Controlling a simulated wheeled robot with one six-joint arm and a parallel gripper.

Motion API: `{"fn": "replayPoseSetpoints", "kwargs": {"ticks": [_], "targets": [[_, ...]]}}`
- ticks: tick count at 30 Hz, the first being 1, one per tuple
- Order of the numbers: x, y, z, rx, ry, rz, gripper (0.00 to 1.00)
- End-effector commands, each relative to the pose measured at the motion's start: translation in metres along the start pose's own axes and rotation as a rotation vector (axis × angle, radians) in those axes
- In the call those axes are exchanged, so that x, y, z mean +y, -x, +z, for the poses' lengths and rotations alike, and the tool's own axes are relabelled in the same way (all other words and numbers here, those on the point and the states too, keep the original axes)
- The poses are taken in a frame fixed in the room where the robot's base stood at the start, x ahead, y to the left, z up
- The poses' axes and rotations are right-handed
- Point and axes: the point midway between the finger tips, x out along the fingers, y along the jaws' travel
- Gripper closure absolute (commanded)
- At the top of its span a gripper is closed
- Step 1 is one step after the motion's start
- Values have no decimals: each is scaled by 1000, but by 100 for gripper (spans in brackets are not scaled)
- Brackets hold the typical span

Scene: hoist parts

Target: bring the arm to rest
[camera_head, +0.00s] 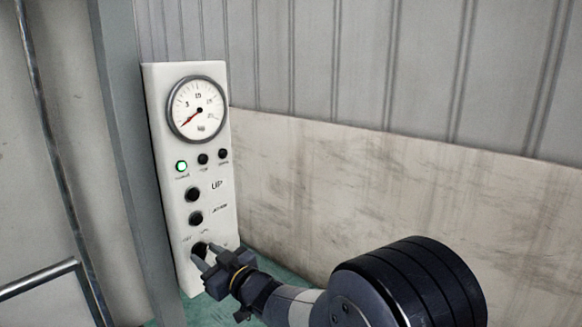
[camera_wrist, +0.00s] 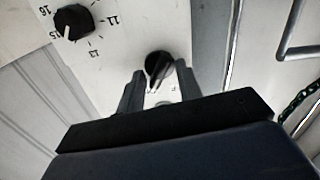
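A white control panel (camera_head: 177,120) stands upright at the left in the head view. My gripper (camera_head: 204,251) is at the panel's lower part, in front of a dark knob (camera_head: 198,248) that it partly covers. In the wrist view, my gripper's two fingers (camera_wrist: 160,82) are apart, with a black knob (camera_wrist: 157,65) showing between and just beyond their tips. The gripper looks open. I cannot tell whether a finger touches the knob. A second black knob (camera_wrist: 73,21), ringed by numbers, shows at the upper left of the wrist view.

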Motion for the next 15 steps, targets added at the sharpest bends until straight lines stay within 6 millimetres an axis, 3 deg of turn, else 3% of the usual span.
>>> {"fn": "replayPoseSetpoints", "kwargs": {"ticks": [6, 15], "targets": [[0, 0, 0, 1, 150, 0, 66], [0, 0, -1, 2, 228, 0, 66]]}}
